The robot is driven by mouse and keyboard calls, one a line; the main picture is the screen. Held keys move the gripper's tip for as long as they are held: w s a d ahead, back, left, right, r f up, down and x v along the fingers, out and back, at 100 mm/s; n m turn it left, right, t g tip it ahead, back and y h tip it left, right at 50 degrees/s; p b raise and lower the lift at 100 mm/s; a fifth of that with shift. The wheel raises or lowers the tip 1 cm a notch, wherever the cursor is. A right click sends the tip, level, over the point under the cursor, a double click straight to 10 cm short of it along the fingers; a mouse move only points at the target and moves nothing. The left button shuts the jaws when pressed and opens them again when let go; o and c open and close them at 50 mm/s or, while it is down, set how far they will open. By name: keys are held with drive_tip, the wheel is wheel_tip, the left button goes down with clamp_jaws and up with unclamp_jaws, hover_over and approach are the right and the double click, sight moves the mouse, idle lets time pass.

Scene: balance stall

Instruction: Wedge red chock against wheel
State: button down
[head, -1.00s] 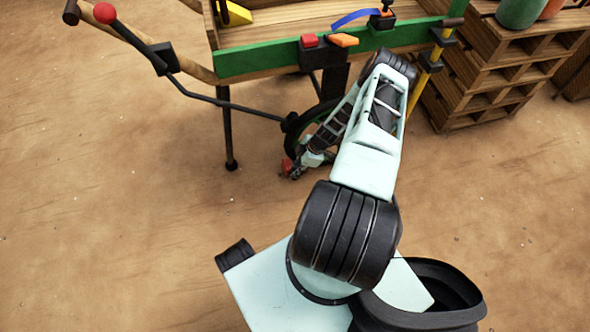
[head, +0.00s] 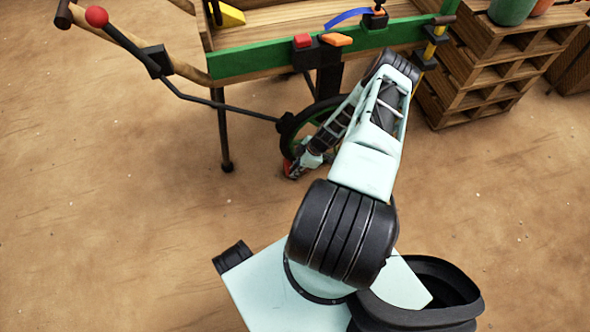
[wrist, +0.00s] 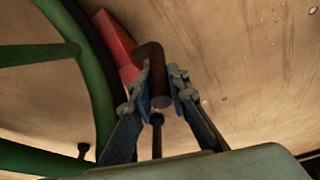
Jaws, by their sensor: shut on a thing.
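The red chock (head: 289,168) is on or just above the ground at the lower left of the cart's wheel (head: 288,128). In the wrist view the red chock (wrist: 115,45) lies along the outer side of the dark tyre, with green spokes (wrist: 40,53) at left. It looks very close to the tyre; I cannot tell whether they touch. My gripper (wrist: 158,85) is shut on the chock's dark brown handle, between both fingers. In the head view my gripper (head: 301,169) is small and partly hides the wheel's lower part.
The wooden cart with a green side board (head: 255,62) stands over the wheel. A lever with a red ball (head: 96,17) reaches out left, and a cart leg (head: 225,130) stands left of the wheel. Wooden crates (head: 475,75) stand at right. The ground at left is clear.

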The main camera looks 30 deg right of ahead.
drive_tip(key=shift+d+f, duration=0.35)
drive_tip(key=shift+d, duration=0.15)
idle(0.3)
drive_tip(key=c, duration=1.8)
unclamp_jaws()
drive_tip(key=shift+o, duration=0.2)
drive_tip(key=shift+a, duration=0.1)
drive_tip(key=shift+s, duration=0.1)
drive_tip(key=v, duration=1.2)
drive_tip(key=shift+a, duration=0.1)
